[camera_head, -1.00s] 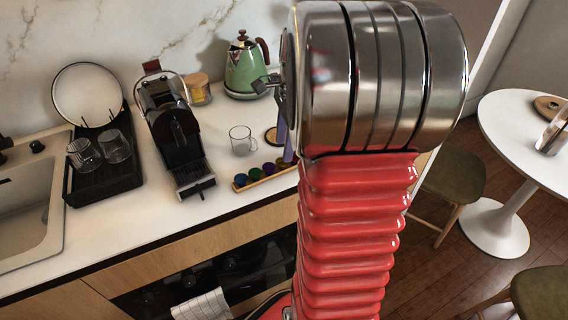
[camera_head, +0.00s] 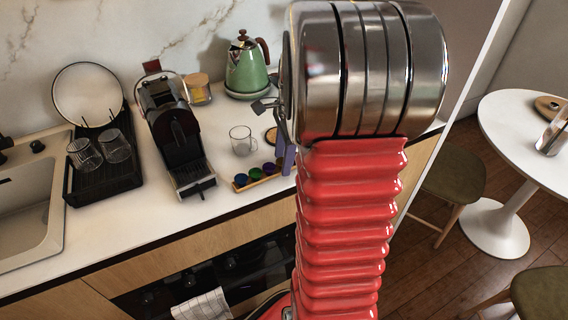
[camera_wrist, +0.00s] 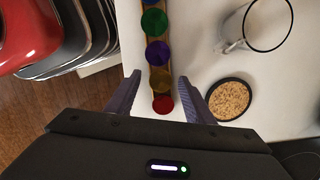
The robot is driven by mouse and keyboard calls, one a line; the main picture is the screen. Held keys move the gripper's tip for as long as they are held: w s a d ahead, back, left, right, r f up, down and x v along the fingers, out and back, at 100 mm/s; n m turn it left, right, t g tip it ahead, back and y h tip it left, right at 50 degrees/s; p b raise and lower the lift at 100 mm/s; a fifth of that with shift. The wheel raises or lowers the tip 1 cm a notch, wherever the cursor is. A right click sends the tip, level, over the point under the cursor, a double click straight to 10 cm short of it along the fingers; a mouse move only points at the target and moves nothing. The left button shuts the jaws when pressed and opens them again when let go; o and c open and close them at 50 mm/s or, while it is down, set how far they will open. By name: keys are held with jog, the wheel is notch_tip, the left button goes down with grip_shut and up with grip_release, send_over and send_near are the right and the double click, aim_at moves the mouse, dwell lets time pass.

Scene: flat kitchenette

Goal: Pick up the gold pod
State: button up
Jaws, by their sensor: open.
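The gold pod (camera_wrist: 160,79) stands in a row of coloured pods on a narrow wooden tray (camera_head: 262,182), between a purple pod (camera_wrist: 157,52) and a red pod (camera_wrist: 163,104). In the wrist view, my gripper (camera_wrist: 160,78) is open and empty. Its two purple-grey fingers are on either side of the row, with their tips about level with the gold pod in the picture. I cannot tell the height left between fingers and pods. In the head view, one finger (camera_head: 289,160) shows at the tray's right end, and my arm hides the rest.
A glass mug (camera_head: 241,140) stands behind the tray, with a round coaster (camera_wrist: 229,98) near the gripper's right finger. A coffee machine (camera_head: 178,140) and a dish rack (camera_head: 103,180) are to the left. A green kettle (camera_head: 245,68) is at the back. The counter's front edge is close.

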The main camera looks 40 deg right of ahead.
jog(key=shift+c, duration=0.5)
jog(key=c, duration=1)
jog(key=shift+r, duration=0.15)
notch_tip(320, 180, up, 10)
dwell(0.6)
